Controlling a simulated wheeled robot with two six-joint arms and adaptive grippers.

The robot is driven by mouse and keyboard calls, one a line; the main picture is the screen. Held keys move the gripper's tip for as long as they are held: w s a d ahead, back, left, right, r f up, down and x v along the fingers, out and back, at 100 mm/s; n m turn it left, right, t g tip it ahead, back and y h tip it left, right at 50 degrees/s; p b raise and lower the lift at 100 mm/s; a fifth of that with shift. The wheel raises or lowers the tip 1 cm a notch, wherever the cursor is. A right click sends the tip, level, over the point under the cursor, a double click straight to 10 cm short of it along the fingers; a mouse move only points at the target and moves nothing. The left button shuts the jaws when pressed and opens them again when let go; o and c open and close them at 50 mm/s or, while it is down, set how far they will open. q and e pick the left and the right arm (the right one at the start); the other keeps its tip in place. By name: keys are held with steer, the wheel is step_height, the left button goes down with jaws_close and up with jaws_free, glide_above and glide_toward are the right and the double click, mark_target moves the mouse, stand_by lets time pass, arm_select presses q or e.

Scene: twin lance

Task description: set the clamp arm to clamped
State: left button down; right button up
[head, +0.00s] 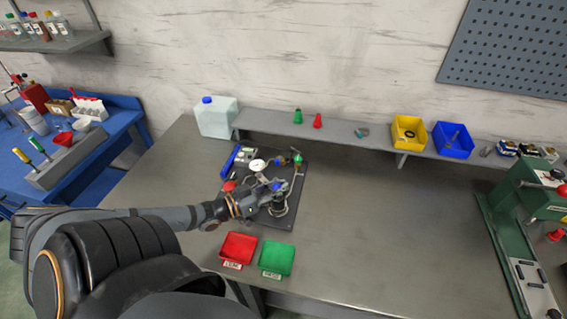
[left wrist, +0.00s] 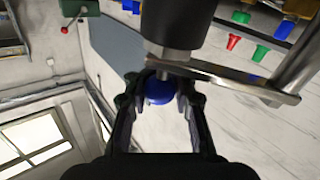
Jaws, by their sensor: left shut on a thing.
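My left gripper (head: 272,193) reaches over a dark fixture plate (head: 284,221) on the grey workbench. In the left wrist view its two fingers (left wrist: 160,84) close around a blue ball knob (left wrist: 160,92). A flat metal bar (left wrist: 225,78) runs from above the knob to a round metal rod at the right; it looks like the clamp arm. A dark cylinder (left wrist: 180,25) stands just above the knob in that view. In the head view my gripper hides much of the clamp, so I cannot tell its exact position. My right gripper is not in view.
A round gauge (head: 257,165) sits on the plate's far part. A red tray (head: 238,247) and a green tray (head: 276,259) stand at the bench's front edge. A shelf with yellow (head: 408,133) and blue (head: 453,140) bins runs behind.

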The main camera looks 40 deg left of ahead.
arm_select(q)
steer(key=shift+s+a+f, duration=0.15)
steer(key=shift+s+f, duration=0.05)
steer(key=shift+f, duration=0.15)
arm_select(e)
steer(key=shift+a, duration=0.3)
arm_select(q)
steer(key=c, duration=1.6)
jaws_free()
steer(key=shift+c, duration=0.2)
steer(key=o, duration=0.5)
steer(key=shift+s+a+r, duration=0.2)
steer(key=shift+s, duration=0.35)
steer(key=shift+o, duration=0.4)
steer(key=shift+s+a+r, duration=0.1)
steer(key=shift+s, duration=0.05)
steer(key=shift+w, duration=0.25)
steer(key=shift+w+d, duration=0.2)
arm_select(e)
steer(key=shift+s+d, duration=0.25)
arm_select(q)
steer(key=shift+r, duration=0.1)
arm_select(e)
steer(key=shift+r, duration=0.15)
